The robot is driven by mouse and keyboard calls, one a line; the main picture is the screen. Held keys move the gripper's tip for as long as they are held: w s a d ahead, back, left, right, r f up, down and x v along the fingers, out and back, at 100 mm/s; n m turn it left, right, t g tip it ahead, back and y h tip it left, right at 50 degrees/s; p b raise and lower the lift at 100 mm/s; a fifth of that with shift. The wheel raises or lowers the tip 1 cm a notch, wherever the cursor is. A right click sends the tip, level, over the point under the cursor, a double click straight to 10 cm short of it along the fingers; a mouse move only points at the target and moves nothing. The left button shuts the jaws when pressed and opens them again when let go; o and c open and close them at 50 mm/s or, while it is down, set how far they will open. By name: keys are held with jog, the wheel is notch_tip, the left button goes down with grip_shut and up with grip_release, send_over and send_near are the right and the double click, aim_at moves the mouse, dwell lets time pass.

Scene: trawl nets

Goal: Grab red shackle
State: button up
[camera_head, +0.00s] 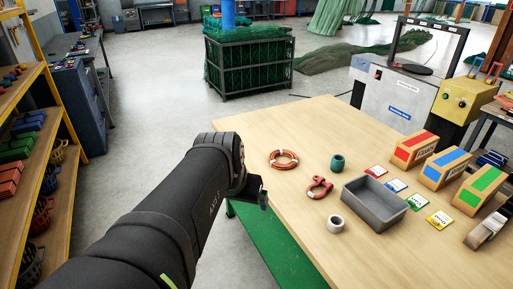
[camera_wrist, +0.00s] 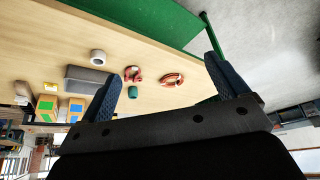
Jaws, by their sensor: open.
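The red shackle (camera_head: 319,188) lies on the wooden table (camera_head: 265,133), just left of the grey bin. In the wrist view the red shackle (camera_wrist: 132,74) shows beyond the fingers, between their tips in the picture. My gripper (camera_head: 263,197) is at the table's left edge, left of the shackle and apart from it. In the wrist view my gripper (camera_wrist: 160,75) has its two dark fingers spread wide, with nothing between them.
A red-and-white ring (camera_head: 284,159), a teal cup-like piece (camera_head: 338,162) and a white roll (camera_head: 336,224) lie close around the shackle. The grey bin (camera_head: 372,204) stands to its right. Coloured cards and boxes (camera_head: 414,148) are farther right. The table's near left is clear.

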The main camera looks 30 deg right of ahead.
jog(key=w+d+m, duration=0.2)
jog(key=w+d, duration=0.4)
jog(key=d, duration=0.2)
jog(key=m+g, duration=0.3)
jog(key=m, duration=0.1)
send_over(319, 186)
jog(key=a, duration=0.3)
jog(key=shift+h, duration=0.4)
jog(key=f, duration=2.1)
jog(key=shift+s+d+f, duration=0.1)
jog(key=shift+s+d, duration=0.05)
jog(key=shift+s, duration=0.25)
jog(key=shift+d+x, duration=0.1)
jog(key=shift+x, duration=1.3)
jog(key=shift+d+x, duration=0.15)
jog(key=shift+x, duration=1.3)
jog(key=shift+w, duration=0.15)
jog(key=c, duration=1.5)
jog(key=shift+r, duration=0.25)
jog(key=shift+c, duration=0.4)
